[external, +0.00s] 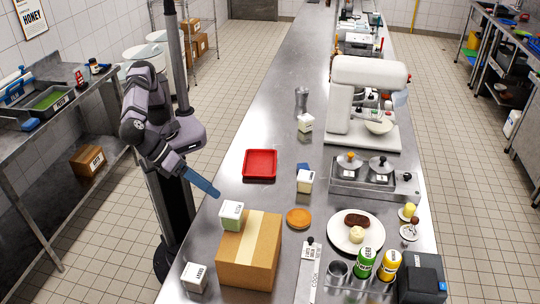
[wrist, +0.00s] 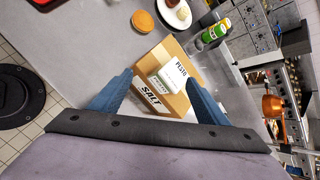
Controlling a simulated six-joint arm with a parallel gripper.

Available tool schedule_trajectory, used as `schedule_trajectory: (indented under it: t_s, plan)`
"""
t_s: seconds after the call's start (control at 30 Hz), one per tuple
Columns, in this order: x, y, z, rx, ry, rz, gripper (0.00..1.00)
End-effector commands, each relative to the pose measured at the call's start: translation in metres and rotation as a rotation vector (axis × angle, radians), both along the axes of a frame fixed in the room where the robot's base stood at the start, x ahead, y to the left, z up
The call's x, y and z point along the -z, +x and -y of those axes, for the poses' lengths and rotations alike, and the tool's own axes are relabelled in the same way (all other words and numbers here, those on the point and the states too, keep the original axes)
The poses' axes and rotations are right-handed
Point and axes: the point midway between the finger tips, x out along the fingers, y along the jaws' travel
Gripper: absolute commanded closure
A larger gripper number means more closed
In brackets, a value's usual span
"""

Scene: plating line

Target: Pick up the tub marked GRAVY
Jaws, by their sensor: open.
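Several small white tubs with dark labels stand on the steel counter. One tub (external: 195,278) is at the near left corner beside the cardboard box; its label looks like GRAVY but is small and turned. Another tub (external: 231,214), greenish at the sides, sits on top of the box and also shows in the wrist view (wrist: 172,74), where its label looks like PESTO. My gripper (external: 214,192) is open and empty, above and behind the box, its blue fingers apart. In the wrist view my gripper (wrist: 158,76) frames the box-top tub, without visible contact. The corner tub is not seen there.
The cardboard box (external: 236,273) marked SALT fills the near left counter. More tubs stand farther back, one here (external: 305,181) and one here (external: 305,122). A red tray (external: 260,151), a bun (external: 299,216), a plate (external: 337,240) and bottles (external: 365,263) are nearby.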

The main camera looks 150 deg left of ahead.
Motion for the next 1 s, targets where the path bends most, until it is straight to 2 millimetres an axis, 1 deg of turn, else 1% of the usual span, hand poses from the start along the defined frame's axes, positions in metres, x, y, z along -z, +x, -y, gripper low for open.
schedule_trajectory:
  t_s: [0.03,0.1,0.17,0.2,0.33,0.4,0.6,0.8,1.0]
  plan:
    - [0.014,0.018,0.015,0.065,0.071,0.002,0.31]
    - [0.013,0.039,0.031,0.149,0.181,0.003,0.31]
    - [0.012,0.054,0.047,0.211,0.275,0.007,0.31]
    - [0.011,0.062,0.058,0.248,0.339,0.008,0.31]
    - [0.008,0.081,0.093,0.339,0.536,0.015,0.31]
    - [0.005,0.084,0.108,0.366,0.621,0.016,0.31]
    - [0.0,0.085,0.137,0.4,0.786,0.018,0.31]
    - [0.0,0.079,0.157,0.408,0.896,0.016,0.31]
    - [0.0,0.071,0.171,0.406,0.975,0.014,0.31]
